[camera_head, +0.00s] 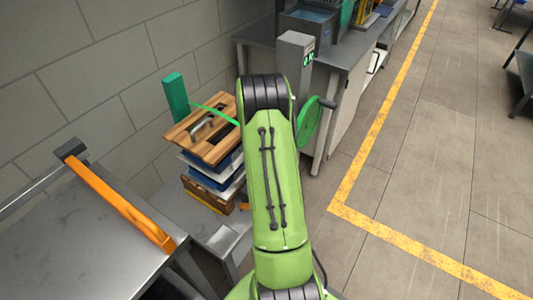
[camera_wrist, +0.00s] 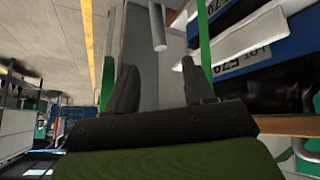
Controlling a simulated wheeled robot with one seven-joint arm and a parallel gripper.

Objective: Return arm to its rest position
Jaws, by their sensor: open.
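My green arm (camera_head: 275,190) reaches forward through the middle of the head view, and my gripper is hidden there. In the wrist view the two dark fingers of my gripper (camera_wrist: 160,82) stand apart, with no object held between them. A grey post-like surface (camera_wrist: 145,50) and a light metal rod (camera_wrist: 157,25) show beyond the fingers. Blue crates with white labels (camera_wrist: 240,62) lie to the right of the fingers in that view. No amber bottle can be made out.
A stack topped by a wooden lid (camera_head: 190,140) stands left of my arm, with a green strap and green post (camera_head: 176,96). A green wheel (camera_head: 309,123) and grey pillar (camera_head: 294,62) are close on the right. A metal table (camera_head: 90,240) is front left. Open floor (camera_head: 430,170) lies right.

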